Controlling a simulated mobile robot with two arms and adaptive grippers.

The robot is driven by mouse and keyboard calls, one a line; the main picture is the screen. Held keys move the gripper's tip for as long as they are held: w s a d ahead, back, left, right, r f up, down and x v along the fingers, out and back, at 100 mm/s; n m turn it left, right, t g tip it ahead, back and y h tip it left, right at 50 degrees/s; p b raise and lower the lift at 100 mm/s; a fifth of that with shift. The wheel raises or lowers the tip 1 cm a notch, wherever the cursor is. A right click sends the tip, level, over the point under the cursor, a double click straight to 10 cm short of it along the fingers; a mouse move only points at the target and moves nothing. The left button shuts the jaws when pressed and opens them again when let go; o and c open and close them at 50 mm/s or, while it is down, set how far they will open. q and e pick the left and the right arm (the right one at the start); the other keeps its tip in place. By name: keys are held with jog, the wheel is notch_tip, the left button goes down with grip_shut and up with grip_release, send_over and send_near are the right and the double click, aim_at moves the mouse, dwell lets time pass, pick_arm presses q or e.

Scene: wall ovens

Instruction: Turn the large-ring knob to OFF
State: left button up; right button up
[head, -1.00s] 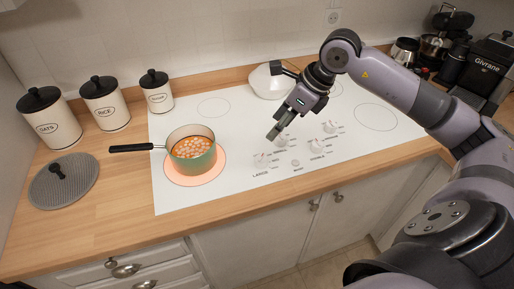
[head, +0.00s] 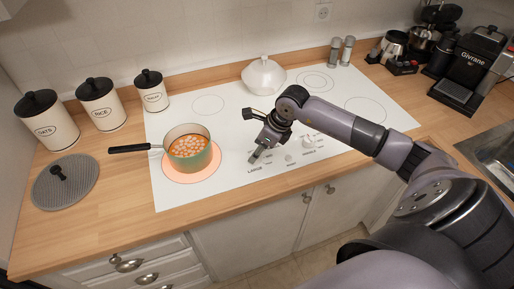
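The large-ring knob is mostly hidden behind my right gripper (head: 257,154), which is down at the front left of the control area, just above the printed word LARGE. I cannot tell if its fingers touch the knob or are open or shut. The large ring (head: 214,174) glows orange under a green pot (head: 188,156) of orange food with pale pieces. A white knob (head: 309,142) shows to the right of my gripper. My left gripper is not in view.
The pot's black handle (head: 128,149) points left over the counter. A grey round lid (head: 64,183) and several canisters (head: 101,108) stand at the left. A white lidded dish (head: 264,75) sits at the back. The front of the white cooktop (head: 200,200) is clear.

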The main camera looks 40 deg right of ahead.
jog(key=shift+x, duration=0.85)
jog(key=shift+c, duration=0.2)
jog(key=c, duration=1.1)
